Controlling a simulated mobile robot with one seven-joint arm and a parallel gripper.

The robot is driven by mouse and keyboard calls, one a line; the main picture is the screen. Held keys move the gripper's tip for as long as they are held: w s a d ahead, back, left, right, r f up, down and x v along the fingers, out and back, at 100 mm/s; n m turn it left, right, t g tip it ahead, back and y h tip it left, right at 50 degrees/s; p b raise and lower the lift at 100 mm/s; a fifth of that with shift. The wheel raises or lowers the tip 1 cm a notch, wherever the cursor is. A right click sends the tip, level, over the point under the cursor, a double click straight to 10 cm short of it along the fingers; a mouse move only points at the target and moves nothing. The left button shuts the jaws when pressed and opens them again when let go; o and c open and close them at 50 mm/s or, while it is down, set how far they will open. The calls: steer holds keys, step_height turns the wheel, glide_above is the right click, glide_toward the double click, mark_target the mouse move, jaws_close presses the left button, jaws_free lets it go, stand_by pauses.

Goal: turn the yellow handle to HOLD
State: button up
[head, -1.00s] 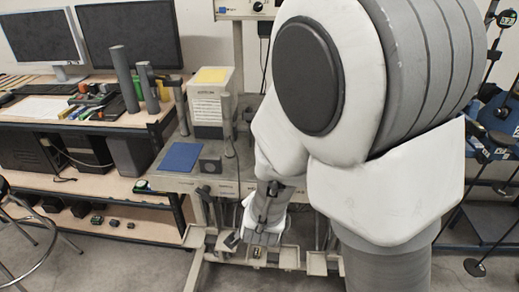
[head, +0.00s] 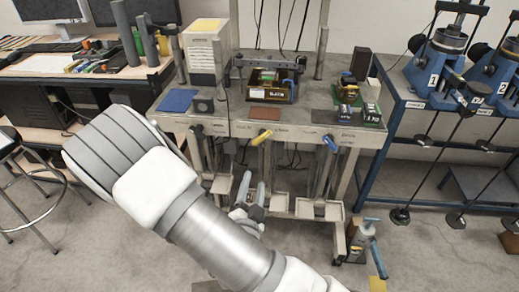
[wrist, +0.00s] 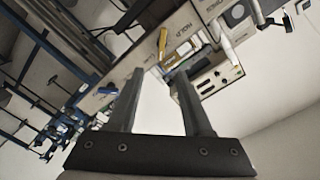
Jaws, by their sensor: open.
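The yellow handle (head: 262,137) is on the front edge of the grey workbench (head: 235,128), tilted with its free end to the lower left in the head view. In the wrist view the yellow handle (wrist: 162,42) shows beyond my fingertips, beside a panel with the lettering HOLD (wrist: 182,46). My gripper (head: 254,182) is open and empty, below and in front of the handle, apart from it. In the wrist view the two fingers of my gripper (wrist: 160,72) stand well apart with nothing between them. The labels by the handle are too small to read in the head view.
A blue handle (head: 329,142) sits on the same front edge, right of the yellow one. Small trays (head: 320,209) stand low under the bench. A blue rack (head: 420,104) with numbered machines is at right.

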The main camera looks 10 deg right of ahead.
steer(key=b, duration=0.9)
glide_toward(262, 139)
steer(key=x, duration=0.8)
steer(key=shift+w+d+f, duration=0.1)
steer(key=shift+w, duration=0.15)
jaws_close()
